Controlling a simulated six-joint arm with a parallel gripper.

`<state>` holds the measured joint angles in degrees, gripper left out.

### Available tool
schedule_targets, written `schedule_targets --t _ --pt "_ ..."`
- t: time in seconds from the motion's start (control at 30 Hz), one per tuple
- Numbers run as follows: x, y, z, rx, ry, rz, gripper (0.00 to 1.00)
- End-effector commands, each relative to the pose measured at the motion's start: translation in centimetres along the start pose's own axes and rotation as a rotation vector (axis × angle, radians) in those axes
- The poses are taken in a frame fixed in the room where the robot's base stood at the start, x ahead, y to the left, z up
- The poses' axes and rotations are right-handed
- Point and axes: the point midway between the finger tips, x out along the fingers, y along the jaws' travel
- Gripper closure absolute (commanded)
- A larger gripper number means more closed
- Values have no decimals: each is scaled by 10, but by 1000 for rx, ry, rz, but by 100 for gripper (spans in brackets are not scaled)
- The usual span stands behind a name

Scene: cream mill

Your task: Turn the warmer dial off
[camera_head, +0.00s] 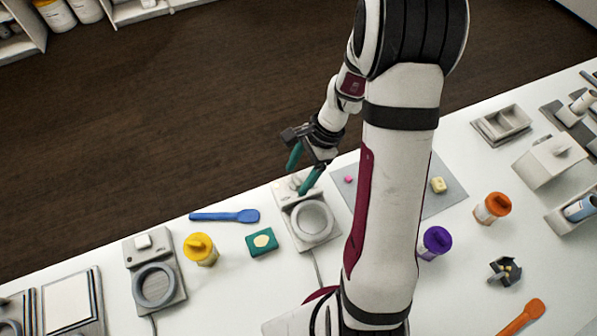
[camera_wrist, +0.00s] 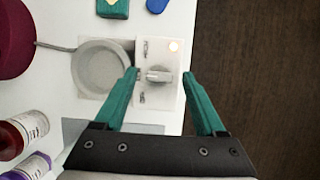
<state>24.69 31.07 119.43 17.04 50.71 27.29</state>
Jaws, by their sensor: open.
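The warmer (camera_head: 330,232) is a grey-white unit with a round ring, near the far edge of the white counter. In the wrist view the warmer (camera_wrist: 125,103) shows its ring at left and a grey dial (camera_wrist: 157,74) on its panel. The dial's grip bar lies roughly across the picture. In the wrist view my gripper (camera_wrist: 160,75) has one fingertip on each side of the dial; contact cannot be told.
A green box (camera_head: 262,241), yellow-lidded jar (camera_head: 200,250) and blue spoon (camera_head: 225,216) lie left of the warmer. Another ringed unit (camera_head: 133,262) stands farther left. A grey mat (camera_head: 452,196) is at right, partly behind my arm. A cord (camera_wrist: 55,47) leaves the warmer.

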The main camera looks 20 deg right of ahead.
Motion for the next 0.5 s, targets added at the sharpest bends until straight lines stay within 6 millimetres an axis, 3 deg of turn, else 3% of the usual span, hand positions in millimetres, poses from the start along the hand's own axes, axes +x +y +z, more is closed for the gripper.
schedule_targets --t 0.3,0.5 --pt "4 0 0 -1 1 0 28" --pt "4 0 0 -1 1 0 62"
